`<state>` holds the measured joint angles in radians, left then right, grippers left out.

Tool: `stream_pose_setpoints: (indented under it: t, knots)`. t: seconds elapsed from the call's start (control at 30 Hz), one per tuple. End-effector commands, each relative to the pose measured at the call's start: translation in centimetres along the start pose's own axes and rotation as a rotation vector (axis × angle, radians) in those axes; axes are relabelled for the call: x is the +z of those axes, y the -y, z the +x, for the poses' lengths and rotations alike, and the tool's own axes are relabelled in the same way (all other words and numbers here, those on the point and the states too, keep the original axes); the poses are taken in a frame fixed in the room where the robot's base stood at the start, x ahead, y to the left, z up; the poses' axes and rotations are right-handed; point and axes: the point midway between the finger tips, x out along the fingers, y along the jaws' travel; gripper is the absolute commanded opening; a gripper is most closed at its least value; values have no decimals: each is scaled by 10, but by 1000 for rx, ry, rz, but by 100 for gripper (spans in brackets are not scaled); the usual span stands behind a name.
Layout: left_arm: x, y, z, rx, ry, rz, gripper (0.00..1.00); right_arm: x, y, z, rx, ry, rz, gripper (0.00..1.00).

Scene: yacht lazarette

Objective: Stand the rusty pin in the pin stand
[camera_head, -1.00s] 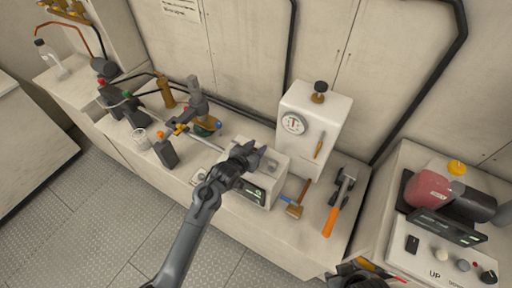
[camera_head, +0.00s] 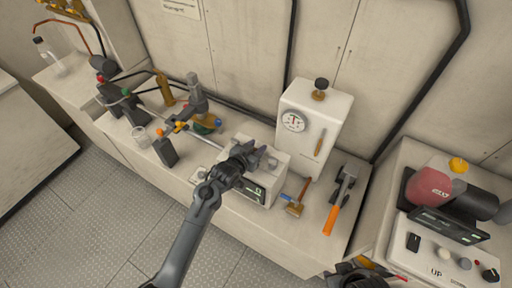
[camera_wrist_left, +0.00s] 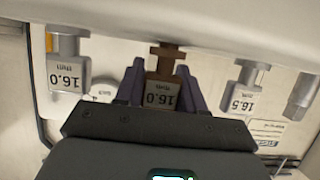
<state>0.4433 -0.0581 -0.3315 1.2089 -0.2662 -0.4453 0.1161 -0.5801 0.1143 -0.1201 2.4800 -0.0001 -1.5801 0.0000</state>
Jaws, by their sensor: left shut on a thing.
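The rusty pin (camera_wrist_left: 165,60) has a brown neck and head and a grey block marked 16.0 mm. It sits between the purple fingers of my left gripper (camera_wrist_left: 160,78), which is shut on it. In the head view my left gripper (camera_head: 262,160) is over the white box with a green display (camera_head: 256,192); the pin cannot be made out there. Grey pins marked 16.0 (camera_wrist_left: 68,62) and 16.5 (camera_wrist_left: 241,88) show on either side in the left wrist view. I cannot clearly identify the pin stand.
A white gauge cabinet (camera_head: 312,125) stands behind and right of the gripper. A mallet (camera_head: 297,200) and an orange-handled hammer (camera_head: 336,205) lie on the bench to the right. A dark bottle (camera_head: 165,150) and a clear beaker (camera_head: 141,136) stand to the left.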

Motion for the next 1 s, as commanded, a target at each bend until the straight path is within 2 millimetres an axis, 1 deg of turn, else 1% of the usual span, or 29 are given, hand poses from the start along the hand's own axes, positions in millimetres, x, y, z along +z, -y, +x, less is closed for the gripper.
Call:
stream_pose_setpoints:
  t: [0.03,0.2,0.23,0.53,0.67,0.77,0.87,1.0]
  knots:
    - [-1,0,0,0,-1,0,40,0,0,0,0,0,0,31]
    - [-1,0,0,0,-1,0,66,0,0,0,1,0,-2,31]
    - [-1,0,0,0,-1,0,68,0,0,0,2,0,-2,31]
    - [0,0,-1,0,0,0,68,1,-2,0,8,1,-10,31]
    - [1,0,-6,0,0,-1,68,0,-2,0,8,1,-10,31]
    - [0,0,-15,0,0,-1,68,0,-2,-1,7,1,-9,31]
    - [0,0,-28,-1,-1,0,68,0,-2,-2,7,1,-8,31]
    - [1,1,-50,-1,-1,0,68,0,-2,-2,5,1,-6,31]
